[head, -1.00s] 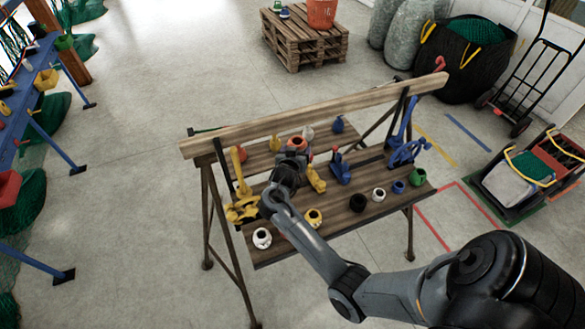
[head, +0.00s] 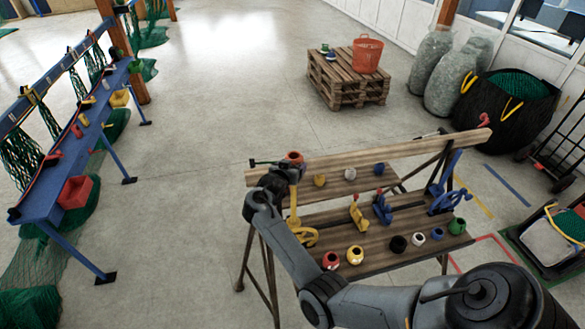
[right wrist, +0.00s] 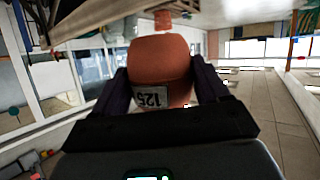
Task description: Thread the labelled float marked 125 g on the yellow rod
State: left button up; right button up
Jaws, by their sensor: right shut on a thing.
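My right gripper (head: 288,166) is shut on an orange-red float (head: 294,157) at the left end of the bench. In the right wrist view the float (right wrist: 160,62) sits between both fingers, and its white label reads 125, upside down. The yellow rod (head: 293,208) stands upright at the bench's left end, its upper part hidden behind my gripper. The float shows above the visible part of the rod; whether it is around the rod or apart from it, I cannot tell. My left gripper is not in view.
The wooden bench (head: 380,235) has a raised back beam (head: 400,151). Several other floats stand on it, including a red one (head: 331,260), a yellow one (head: 355,255) and a black one (head: 398,244). Yellow (head: 357,215) and blue (head: 382,208) fittings occupy its middle.

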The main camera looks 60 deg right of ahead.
notch_tip(320, 180, down, 11)
jog(key=b, duration=0.8)
jog(key=shift+r, duration=0.2)
dwell(0.4)
jog(key=o, duration=1.1)
jog(key=shift+a, duration=0.15)
